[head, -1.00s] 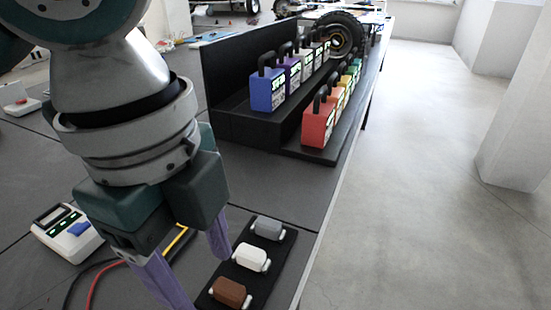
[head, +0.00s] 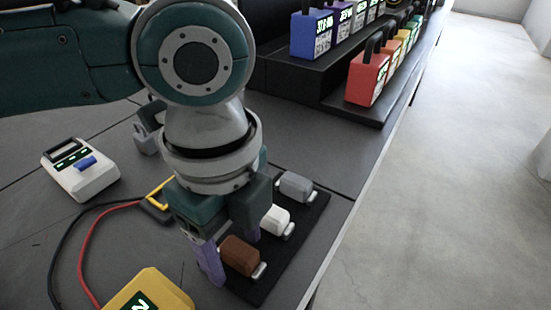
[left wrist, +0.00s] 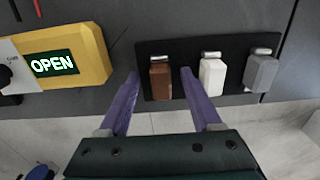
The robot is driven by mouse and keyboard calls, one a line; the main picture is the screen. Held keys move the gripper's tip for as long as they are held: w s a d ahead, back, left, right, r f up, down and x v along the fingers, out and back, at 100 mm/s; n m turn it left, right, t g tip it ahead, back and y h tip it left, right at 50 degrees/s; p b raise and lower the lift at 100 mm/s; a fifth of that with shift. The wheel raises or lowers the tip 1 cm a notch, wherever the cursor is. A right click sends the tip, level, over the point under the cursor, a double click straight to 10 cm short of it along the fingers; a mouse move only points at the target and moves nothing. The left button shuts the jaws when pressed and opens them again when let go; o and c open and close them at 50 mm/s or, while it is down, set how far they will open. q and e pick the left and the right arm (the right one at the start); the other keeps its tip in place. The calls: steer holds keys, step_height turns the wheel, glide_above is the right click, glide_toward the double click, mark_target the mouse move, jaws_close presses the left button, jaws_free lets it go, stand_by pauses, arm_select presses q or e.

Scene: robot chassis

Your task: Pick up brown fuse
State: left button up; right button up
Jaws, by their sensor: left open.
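The brown fuse (head: 239,255) sits on a black tray (head: 300,238), at the end nearest me, beside a white fuse (head: 276,220) and a grey fuse (head: 296,186). My left gripper (head: 230,262) is open just above the tray, with its purple fingers near the brown fuse. In the left wrist view the brown fuse (left wrist: 160,80) shows ahead, between the lines of the two open fingertips (left wrist: 160,74). The gripper is empty. My right gripper is not in view.
A yellow box (head: 150,292) reading "OPEN" in the left wrist view lies left of the tray. A white meter (head: 80,170) and red and black cables lie further left. A black stepped rack (head: 345,98) holds coloured blocks behind. The table edge is right of the tray.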

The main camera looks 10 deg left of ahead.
arm_select(q)
steer(key=shift+f, duration=0.1)
jaws_close()
stand_by(0.5)
